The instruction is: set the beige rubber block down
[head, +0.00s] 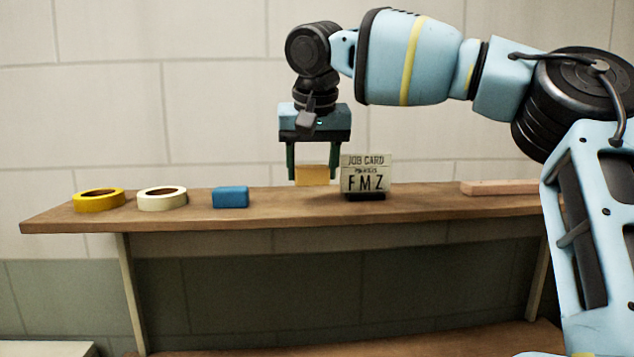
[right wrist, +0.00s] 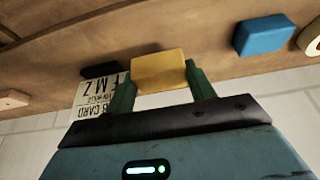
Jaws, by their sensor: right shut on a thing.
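The beige rubber block (head: 312,175) is between the fingers of my right gripper (head: 318,172), which is shut on it. The block is at the shelf's surface, between a blue block and the job card; whether it touches the wood I cannot tell. In the right wrist view the block (right wrist: 158,70) shows yellowish between the two green fingers of the gripper (right wrist: 160,85), with the shelf beyond it. My left gripper is not in view.
The wooden shelf (head: 270,217) holds a yellow tape roll (head: 98,205), a cream tape roll (head: 162,204), a blue block (head: 231,197), the job card (head: 366,180) close right of the gripper, and a pinkish bar (head: 510,187). Bare wood lies between blue block and card.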

